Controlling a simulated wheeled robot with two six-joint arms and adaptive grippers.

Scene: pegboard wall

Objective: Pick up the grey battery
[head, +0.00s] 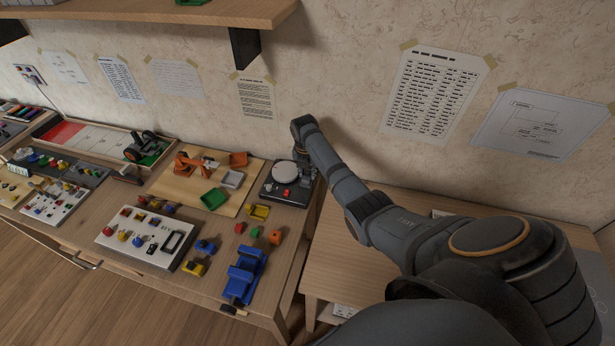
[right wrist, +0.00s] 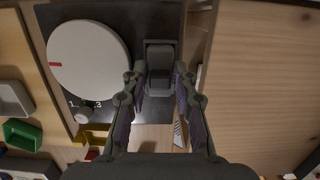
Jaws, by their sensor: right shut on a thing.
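In the right wrist view, the grey battery (right wrist: 160,68) is a dark grey block standing at the right part of a black plate, beside a white round disc. My right gripper (right wrist: 160,82) has one finger on each side of this block and is shut on it. In the head view my right gripper (head: 299,158) points down at the back right corner of the black plate; the battery is hard to make out there. I cannot tell whether the block touches the plate. My left gripper is not in view.
The white disc (head: 285,173) sits on the black plate (head: 270,191) close to the gripper. A wooden board (head: 178,182) with trays lies left of it. A white panel (head: 130,246) and a blue toy (head: 245,272) are in front. A lower wooden surface (head: 330,255) stands right.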

